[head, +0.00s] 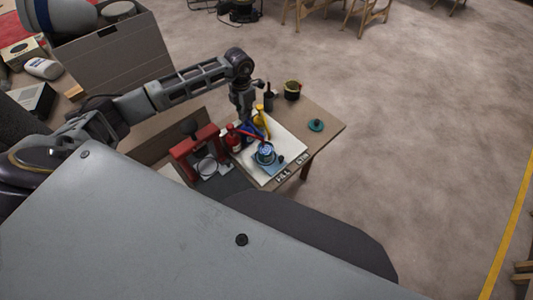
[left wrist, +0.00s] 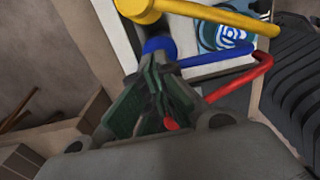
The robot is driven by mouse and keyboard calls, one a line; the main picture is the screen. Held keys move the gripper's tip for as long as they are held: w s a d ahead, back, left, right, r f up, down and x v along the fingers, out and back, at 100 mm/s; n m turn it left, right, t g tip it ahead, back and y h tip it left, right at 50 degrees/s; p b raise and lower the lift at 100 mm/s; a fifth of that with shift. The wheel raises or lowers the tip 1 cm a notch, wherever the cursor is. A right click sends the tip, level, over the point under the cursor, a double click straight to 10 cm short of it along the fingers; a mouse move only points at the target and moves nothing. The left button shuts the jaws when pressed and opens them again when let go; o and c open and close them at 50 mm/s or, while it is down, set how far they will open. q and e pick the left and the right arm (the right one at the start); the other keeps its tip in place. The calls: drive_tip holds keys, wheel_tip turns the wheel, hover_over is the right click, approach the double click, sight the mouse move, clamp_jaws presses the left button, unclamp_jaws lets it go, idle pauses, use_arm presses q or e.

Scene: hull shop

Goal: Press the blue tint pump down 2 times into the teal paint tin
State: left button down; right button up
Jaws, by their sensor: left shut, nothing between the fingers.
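The blue tint pump (head: 250,132) stands between a yellow pump (head: 260,117) and a red pump (head: 233,140) on a white board. Its blue head (left wrist: 160,46) shows in the left wrist view, its spout reaching right toward the paint tin. The paint tin (head: 265,156), with blue and white swirls inside, stands at the board's front; it also shows in the left wrist view (left wrist: 230,38). My left gripper (head: 246,122) is shut and empty, pointing down over the pumps. In the left wrist view its fingers (left wrist: 160,115) are together close to the blue head; contact is unclear. My right gripper is out of view.
The white board (head: 290,145) lies on a small wooden table (head: 325,110). A red frame (head: 195,155) stands left of the pumps. A dark can (head: 292,90) and a teal round piece (head: 316,125) sit at the back and right. Open floor lies beyond.

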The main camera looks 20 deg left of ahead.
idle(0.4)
use_arm(q)
drive_tip(key=shift+r+p, duration=1.05)
drive_tip(key=shift+r, duration=0.5)
drive_tip(key=shift+f+b, duration=1.2)
drive_tip(key=shift+f, duration=0.55)
drive_tip(key=shift+r, duration=0.25)
drive_tip(key=shift+r+p, duration=1.05)
drive_tip(key=shift+r, duration=0.5)
wheel_tip(320, 180, up, 6)
drive_tip(key=p, duration=0.3)
idle(0.7)
drive_tip(key=shift+s+f, duration=0.1)
idle(0.6)
